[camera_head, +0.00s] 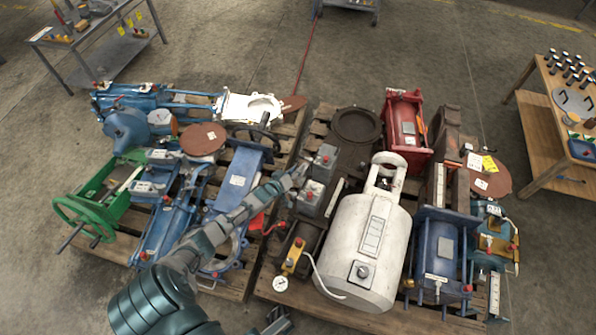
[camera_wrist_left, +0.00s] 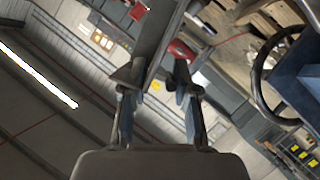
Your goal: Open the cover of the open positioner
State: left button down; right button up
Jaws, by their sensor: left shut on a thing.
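My left arm reaches up from the bottom left of the head view. Its gripper (camera_head: 297,172) is beside two small grey boxes that look like positioners, the upper one (camera_head: 326,156) and the lower one (camera_head: 310,196). In the left wrist view my left gripper (camera_wrist_left: 158,88) is shut on the edge of a dark grey panel (camera_wrist_left: 160,40), which looks like a cover. I cannot tell which box it belongs to or how far it is open. A dark gripper-like part, perhaps my right gripper (camera_head: 278,321), shows at the bottom edge of the head view.
A white tank (camera_head: 350,250) stands right of the boxes, with a red actuator (camera_head: 404,120) behind. Blue valves and a green handwheel frame (camera_head: 85,215) crowd the left pallet. A wooden table (camera_head: 540,130) stands at right.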

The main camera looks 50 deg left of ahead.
pick_arm(q)
jog(key=shift+s+f, duration=0.15)
jog(key=shift+f, duration=0.1)
jog(key=c, duration=1.1)
grip_release()
jog(key=shift+c, duration=0.2)
jog(key=shift+o, duration=0.3)
jog(key=shift+f, duration=0.1)
jog(key=v, duration=1.1)
jog(key=shift+s, duration=0.3)
jog(key=shift+c, duration=0.2)
